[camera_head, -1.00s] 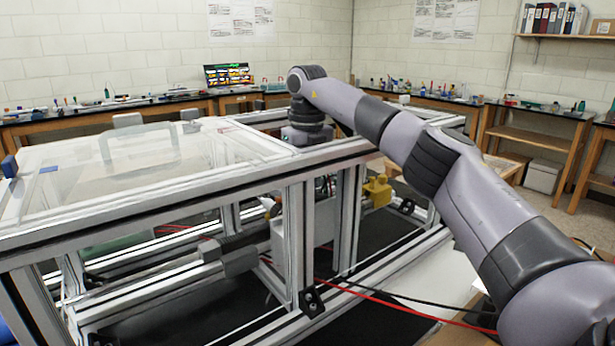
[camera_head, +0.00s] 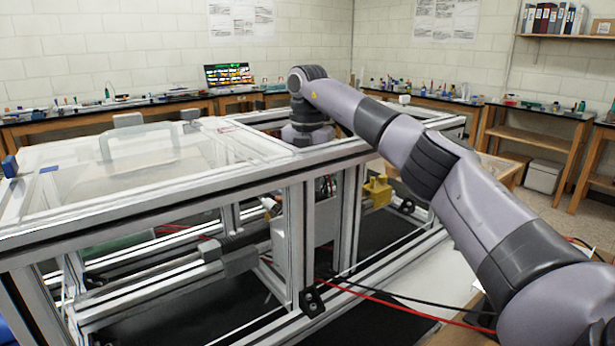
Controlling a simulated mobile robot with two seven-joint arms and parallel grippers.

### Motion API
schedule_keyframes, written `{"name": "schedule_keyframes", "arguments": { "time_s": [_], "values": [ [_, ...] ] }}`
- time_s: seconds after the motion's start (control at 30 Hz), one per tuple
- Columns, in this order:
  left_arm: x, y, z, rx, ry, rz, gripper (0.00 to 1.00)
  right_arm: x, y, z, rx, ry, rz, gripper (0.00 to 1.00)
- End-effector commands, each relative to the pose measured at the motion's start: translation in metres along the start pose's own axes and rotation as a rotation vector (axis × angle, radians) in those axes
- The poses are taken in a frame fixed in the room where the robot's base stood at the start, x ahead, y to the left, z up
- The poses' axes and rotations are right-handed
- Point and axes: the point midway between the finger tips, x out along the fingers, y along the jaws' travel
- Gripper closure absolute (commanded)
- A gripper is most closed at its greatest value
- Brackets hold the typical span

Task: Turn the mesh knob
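My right arm comes in from the right and reaches over the aluminium extrusion frame (camera_head: 185,204). Its wrist (camera_head: 307,122) points down behind the frame's top rail. My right gripper is hidden behind the rail and the upright posts, so its fingers and anything between them cannot be made out. I cannot pick out a mesh knob for certain. A yellow block (camera_head: 377,190) sits inside the frame, right of the posts. A small dark part with a tan tip (camera_head: 272,207) shows left of the posts. My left gripper is not in view.
A clear panel with a handle (camera_head: 140,142) covers the frame's left top. Upright posts (camera_head: 300,240) and rails crowd the space around the wrist. Red and black cables (camera_head: 400,308) run out at the lower right. Benches (camera_head: 535,135) line the walls.

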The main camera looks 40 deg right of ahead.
Motion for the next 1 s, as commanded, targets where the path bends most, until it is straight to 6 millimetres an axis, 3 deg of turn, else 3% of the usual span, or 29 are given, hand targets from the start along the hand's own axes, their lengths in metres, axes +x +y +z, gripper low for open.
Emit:
{"name": "schedule_keyframes", "arguments": {
  "time_s": [0.67, 0.7, 0.77, 1.0],
  "values": [
    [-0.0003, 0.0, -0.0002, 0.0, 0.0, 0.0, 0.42, -0.0034, 0.0003, 0.002, 0.069, -0.01, 0.009, 0.98],
    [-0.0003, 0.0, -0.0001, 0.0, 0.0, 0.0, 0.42, -0.0035, 0.0003, 0.002, 0.069, -0.01, 0.009, 0.61],
    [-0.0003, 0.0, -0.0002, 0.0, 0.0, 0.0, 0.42, -0.0034, 0.0003, 0.0019, 0.069, -0.009, 0.009, 0.42],
    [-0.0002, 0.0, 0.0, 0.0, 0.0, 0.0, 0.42, -0.0015, 0.0, 0.001, 0.067, -0.004, 0.004, 0.42]
  ]
}}
